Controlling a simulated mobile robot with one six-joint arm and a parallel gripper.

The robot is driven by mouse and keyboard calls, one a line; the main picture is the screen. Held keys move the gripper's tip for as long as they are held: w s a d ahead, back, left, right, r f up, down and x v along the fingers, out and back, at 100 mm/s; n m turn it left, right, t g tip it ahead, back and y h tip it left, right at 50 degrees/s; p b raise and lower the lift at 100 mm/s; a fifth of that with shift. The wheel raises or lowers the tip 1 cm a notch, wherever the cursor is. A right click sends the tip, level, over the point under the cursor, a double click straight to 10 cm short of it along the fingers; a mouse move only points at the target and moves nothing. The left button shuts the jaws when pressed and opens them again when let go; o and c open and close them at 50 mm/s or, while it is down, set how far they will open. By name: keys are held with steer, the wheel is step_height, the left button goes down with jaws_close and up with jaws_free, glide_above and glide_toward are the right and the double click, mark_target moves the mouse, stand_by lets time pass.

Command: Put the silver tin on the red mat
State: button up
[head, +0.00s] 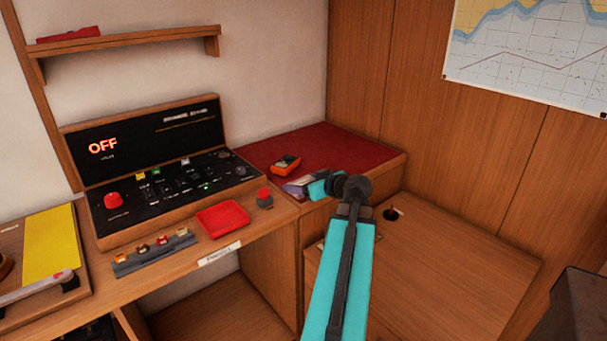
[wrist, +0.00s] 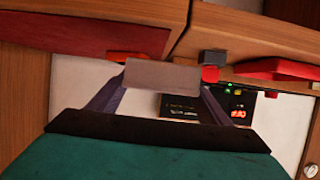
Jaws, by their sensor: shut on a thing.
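The silver tin (wrist: 162,76) is a plain grey block held between the two fingers of my gripper (wrist: 160,84) in the wrist view. In the head view my gripper (head: 292,188) is at the front edge of the red mat (head: 335,148); the tin is small there and hard to tell from the fingers. The mat is a wide dark-red surface on the wooden bench at the back, and it also shows at the upper left of the wrist view (wrist: 75,38). I cannot tell the tin's exact height relative to the mat.
An orange device (head: 286,163) lies on the mat's left side, close to my gripper. A grey box with a red top (head: 264,199), a red tray (head: 222,218) and a black console (head: 165,180) stand on the left counter. The mat's middle and right are clear.

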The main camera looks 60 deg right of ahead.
steer(key=w+d, duration=0.2)
steer(key=d, duration=0.1)
steer(key=w+d+p, duration=0.1)
steer(key=w+d, duration=0.1)
steer(key=d, duration=0.1)
steer(key=w+d+f+p, duration=0.1)
steer(key=w+d, duration=0.1)
steer(key=d, duration=0.2)
steer(key=shift+f, duration=0.1)
stand_by(0.5)
steer(key=shift+f+p, duration=0.75)
steer(key=shift+f, duration=0.9)
steer(key=shift+f, duration=0.15)
steer(key=o, duration=1.1)
steer(key=b+v, duration=0.2)
steer(key=v, duration=1)
steer(key=shift+s, duration=0.1)
